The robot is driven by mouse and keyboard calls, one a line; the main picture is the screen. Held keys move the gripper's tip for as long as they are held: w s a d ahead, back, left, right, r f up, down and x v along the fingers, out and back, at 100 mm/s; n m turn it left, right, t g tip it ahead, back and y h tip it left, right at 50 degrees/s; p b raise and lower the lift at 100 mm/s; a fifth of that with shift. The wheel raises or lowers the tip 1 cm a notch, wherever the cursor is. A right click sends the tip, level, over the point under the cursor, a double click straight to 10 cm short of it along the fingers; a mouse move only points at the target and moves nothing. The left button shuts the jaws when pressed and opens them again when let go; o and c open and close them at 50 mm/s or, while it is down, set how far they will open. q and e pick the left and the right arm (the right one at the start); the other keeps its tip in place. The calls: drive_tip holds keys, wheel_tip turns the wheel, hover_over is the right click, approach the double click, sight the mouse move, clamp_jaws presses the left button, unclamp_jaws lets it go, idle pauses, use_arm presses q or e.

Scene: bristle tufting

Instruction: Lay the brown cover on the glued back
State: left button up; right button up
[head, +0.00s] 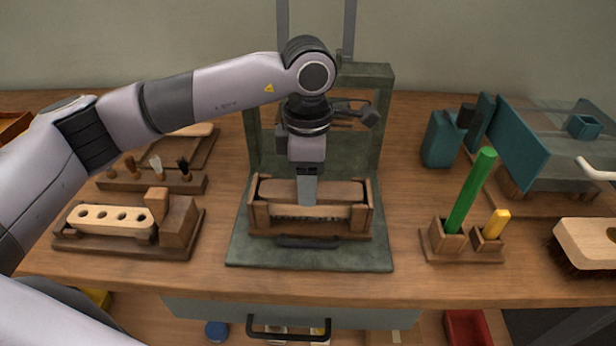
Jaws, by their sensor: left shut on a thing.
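The brown cover (340,191) is a long rounded brown piece, lying level in or just over the wooden cradle (256,219) at the middle of the bench. My left gripper (307,200) comes down from above at the cover's middle and is shut on it. Its near finger hides part of the cover. A lighter strip with dark tufts below it shows at the cradle's front. The glued back is mostly hidden under the cover, and I cannot tell whether the two touch. My right gripper is not in view.
The cradle stands on a green press base (375,255) with upright posts around my arm. At left is a drilled wooden block (112,218) in a holder. A teal box stands behind.

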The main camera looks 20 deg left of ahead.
use_arm(q)
drive_tip(key=shift+f, duration=0.25)
drive_tip(key=o, duration=1.5)
drive_tip(key=shift+r, duration=0.15)
drive_tip(key=shift+r+p, duration=2.25)
drive_tip(key=shift+r, duration=1.65)
